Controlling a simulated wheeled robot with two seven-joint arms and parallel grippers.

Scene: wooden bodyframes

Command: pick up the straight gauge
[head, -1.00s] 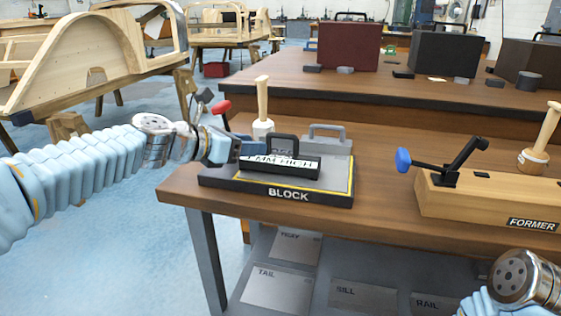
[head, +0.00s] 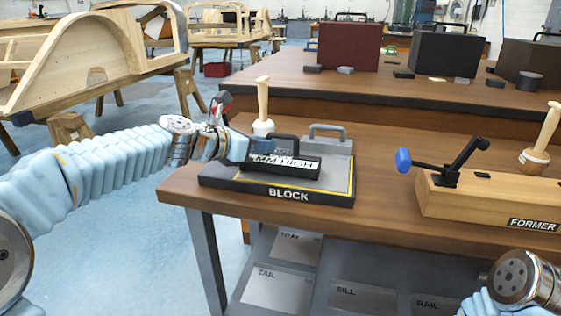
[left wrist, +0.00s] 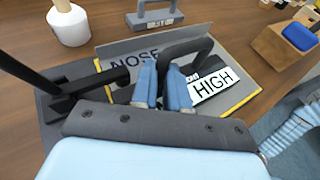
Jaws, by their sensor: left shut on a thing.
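The straight gauge (head: 303,163) is a black bar with a loop handle and a white label ending in "MM HIGH". It is over the black BLOCK base (head: 222,180), in front of its grey upright plate; I cannot tell whether it touches the base. My left gripper (head: 250,148) reaches it from the left. In the left wrist view, the blue fingers (left wrist: 163,92) are shut on the gauge's black handle (left wrist: 190,47), and the label (left wrist: 215,84) shows beside them. My right gripper is out of view; only part of that arm shows at bottom right.
A white-based mallet (head: 263,120) stands behind the block. A red knob (head: 214,112) is partly hidden by my arm. The wooden FORMER (head: 455,200) with a blue-knobbed clamp (head: 404,160) is to the right. Bare table lies between them.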

